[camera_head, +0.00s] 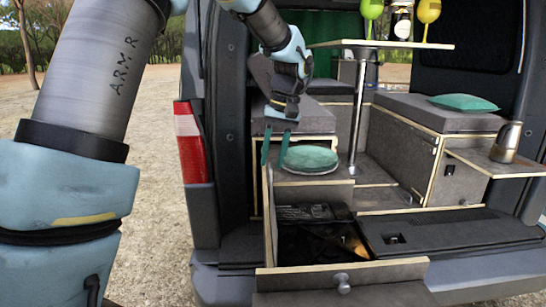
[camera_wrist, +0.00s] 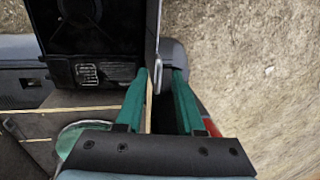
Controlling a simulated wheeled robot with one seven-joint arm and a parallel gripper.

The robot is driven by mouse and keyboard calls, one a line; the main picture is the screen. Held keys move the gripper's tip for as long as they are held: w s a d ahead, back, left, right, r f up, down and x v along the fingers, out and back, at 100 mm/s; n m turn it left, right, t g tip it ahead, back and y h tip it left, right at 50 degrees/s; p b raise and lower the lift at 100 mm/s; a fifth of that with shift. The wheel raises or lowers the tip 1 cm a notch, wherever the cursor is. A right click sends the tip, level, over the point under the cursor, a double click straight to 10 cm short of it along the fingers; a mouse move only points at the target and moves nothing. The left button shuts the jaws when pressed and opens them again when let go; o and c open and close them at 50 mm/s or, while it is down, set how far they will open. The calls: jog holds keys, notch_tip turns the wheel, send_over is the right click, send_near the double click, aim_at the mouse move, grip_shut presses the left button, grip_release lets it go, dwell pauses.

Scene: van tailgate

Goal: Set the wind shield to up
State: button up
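A pulled-out drawer (camera_head: 342,276) at the van's tailgate holds a black stove (camera_head: 310,243) with a grille. A thin upright panel with a pale wooden edge (camera_head: 269,215) stands along its left side. In the wrist view, a thin grey upright strip (camera_wrist: 153,40) with a small metal loop runs beside the dark stove (camera_wrist: 95,40). I cannot tell for certain which part is the wind shield. My gripper (camera_head: 274,157) points down over the panel's far end. In the wrist view my gripper (camera_wrist: 161,75) has its teal fingers apart, one on each side of the panel edge.
Open gravel lies left of the van.

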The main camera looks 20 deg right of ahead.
notch_tip(320, 180, up, 11)
jog(key=d+b, duration=0.2)
jog(key=shift+s+f, duration=0.2)
jog(key=shift+s, duration=0.15)
dwell(0.5)
jog(key=w+a+f, duration=0.3)
jog(key=a+f, duration=0.3)
jog(key=a, duration=0.3)
jog(key=s+a+f+n+h, duration=0.1)
jog(key=s+a+f, duration=0.4)
jog(key=a+f, duration=0.3)
jog(key=s+a+f+n+t+h, duration=0.1)
jog(key=s+a+f, duration=0.4)
jog(key=a, duration=1)
notch_tip(320, 180, down, 3)
jog(key=shift+s+a+r, duration=0.15)
jog(key=shift+s+a, duration=0.05)
jog(key=shift+a, duration=0.1)
jog(key=shift+d, duration=0.1)
